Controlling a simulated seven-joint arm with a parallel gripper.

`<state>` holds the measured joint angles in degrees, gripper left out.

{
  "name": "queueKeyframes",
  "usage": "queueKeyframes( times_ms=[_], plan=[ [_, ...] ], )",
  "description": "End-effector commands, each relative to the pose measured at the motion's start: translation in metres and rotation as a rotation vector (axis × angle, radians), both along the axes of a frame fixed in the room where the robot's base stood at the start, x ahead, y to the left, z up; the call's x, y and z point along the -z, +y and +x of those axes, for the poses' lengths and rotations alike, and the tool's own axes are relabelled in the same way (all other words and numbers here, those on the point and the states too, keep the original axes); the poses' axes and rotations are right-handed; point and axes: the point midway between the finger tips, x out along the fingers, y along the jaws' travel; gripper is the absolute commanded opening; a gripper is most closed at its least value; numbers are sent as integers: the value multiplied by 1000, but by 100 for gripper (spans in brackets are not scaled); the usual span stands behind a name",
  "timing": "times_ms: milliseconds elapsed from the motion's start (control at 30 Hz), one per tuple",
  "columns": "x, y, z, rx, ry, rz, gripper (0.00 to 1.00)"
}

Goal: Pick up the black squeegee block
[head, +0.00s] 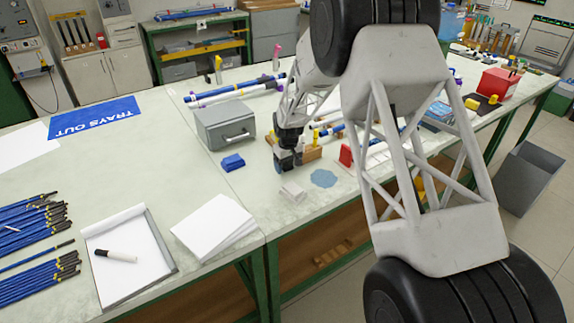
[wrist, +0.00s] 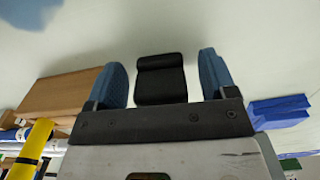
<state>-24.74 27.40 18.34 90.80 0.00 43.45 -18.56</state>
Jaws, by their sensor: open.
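The black squeegee block (wrist: 161,80) shows in the wrist view, lying on the pale table between my gripper's two blue fingers. A gap shows on each side of it, so the fingers are apart from it. My gripper (wrist: 161,66) is open. In the head view, my gripper (head: 288,158) is low over the table, and the block cannot be made out clearly there, hidden by or merging with the dark fingers.
A brown block (wrist: 70,95) stands close on the left in the wrist view, with a yellow tube (wrist: 32,145) nearby. A blue block (head: 232,162) lies left of my gripper in the head view. A pale block (head: 292,192) and a blue patch (head: 323,178) lie in front.

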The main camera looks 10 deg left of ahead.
Motion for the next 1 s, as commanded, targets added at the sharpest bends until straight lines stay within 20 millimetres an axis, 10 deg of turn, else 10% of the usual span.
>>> queueKeyframes(
  times_ms=[433,767,1000],
  plan=[
    [0,0,0,0,0,0,76],
    [0,0,0,0,0,0,26],
    [-1,0,0,0,0,0,24]
  ],
)
